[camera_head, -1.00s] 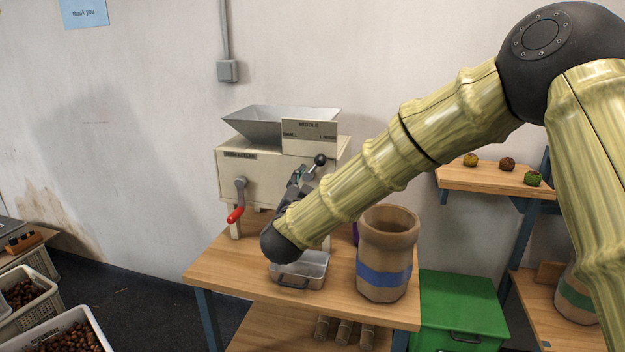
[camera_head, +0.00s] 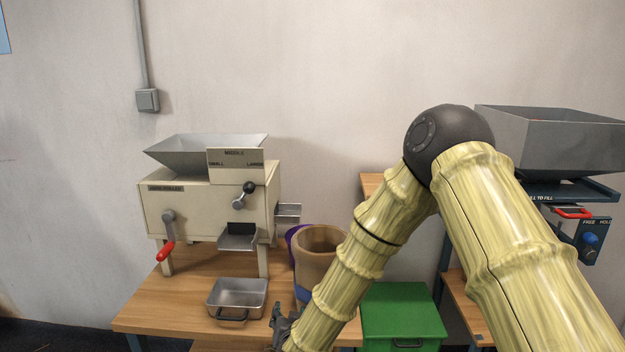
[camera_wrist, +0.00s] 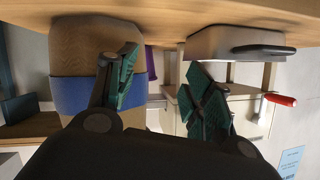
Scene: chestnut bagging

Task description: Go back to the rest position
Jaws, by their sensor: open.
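My gripper (camera_head: 281,322) shows at the bottom of the head view, low by the front of the table and partly hidden by my own forearm. In the wrist view my gripper (camera_wrist: 165,82) has its two green-padded fingers spread apart with nothing between them. The wrist view is upside down. My arm is folded, with its elbow high and its forearm sloping down to the left.
The riddle machine (camera_head: 205,205) stands on the wooden table (camera_head: 165,305). A metal tray (camera_head: 238,292) and a brown, blue-banded container (camera_head: 318,243) are close to my gripper. A green box (camera_head: 400,310) and a grey hopper (camera_head: 560,140) are at right.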

